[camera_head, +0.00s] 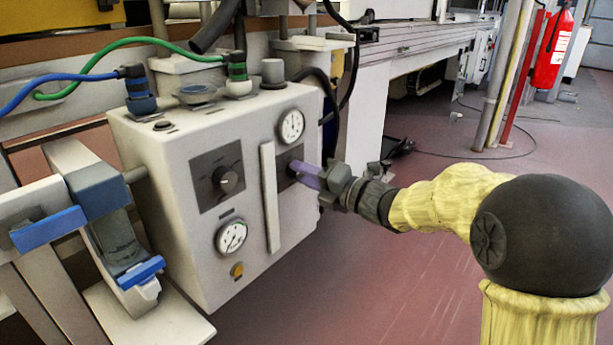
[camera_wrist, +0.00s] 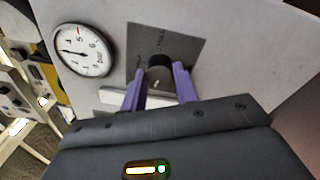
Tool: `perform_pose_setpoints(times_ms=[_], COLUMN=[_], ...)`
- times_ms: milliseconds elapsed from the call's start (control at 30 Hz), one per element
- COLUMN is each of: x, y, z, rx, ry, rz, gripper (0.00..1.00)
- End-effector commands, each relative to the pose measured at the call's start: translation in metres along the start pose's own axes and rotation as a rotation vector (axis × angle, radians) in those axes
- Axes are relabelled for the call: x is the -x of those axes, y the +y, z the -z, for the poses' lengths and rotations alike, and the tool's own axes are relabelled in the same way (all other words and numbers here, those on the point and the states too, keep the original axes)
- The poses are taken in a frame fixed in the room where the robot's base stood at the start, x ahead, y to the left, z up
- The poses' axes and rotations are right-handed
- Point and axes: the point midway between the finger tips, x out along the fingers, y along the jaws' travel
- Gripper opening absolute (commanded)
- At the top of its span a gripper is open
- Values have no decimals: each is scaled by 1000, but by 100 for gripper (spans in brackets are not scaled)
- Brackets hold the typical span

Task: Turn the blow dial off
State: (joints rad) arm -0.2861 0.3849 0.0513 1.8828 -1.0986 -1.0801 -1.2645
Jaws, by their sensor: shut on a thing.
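A pale control box (camera_head: 178,215) carries two dark dial plates. The left dial (camera_head: 226,180) is a round black knob and stands free. The right dial is mostly hidden behind my gripper (camera_head: 300,170) in the head view. In the wrist view that dark dial (camera_wrist: 159,66) sits between my two purple fingertips, on a grey plate (camera_wrist: 190,40) with small lettering. My gripper is shut on this dial. The lettering is too small to read, so I cannot tell which dial is the blow dial.
A white bar (camera_head: 270,198) stands upright between the dials. Hoses run above the box. Open red floor (camera_head: 400,260) lies to the right.

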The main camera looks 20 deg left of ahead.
Motion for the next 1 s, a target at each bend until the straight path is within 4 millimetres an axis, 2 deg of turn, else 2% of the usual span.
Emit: perform_pose_setpoints(times_ms=[67,100,200,533,667,767,1000], x=[-1,-1,-1,2,11,25,72], y=[-2,-2,-2,0,0,2,2], z=[4,3,3,0,-1,-2,-2], rx=[-2,-2,-2,-2,-3,-4,-5], ry=[8,8,6,1,0,-2,-2], rz=[3,3,2,1,3,4,4], gripper=[7,31,51,51,51,51,51])
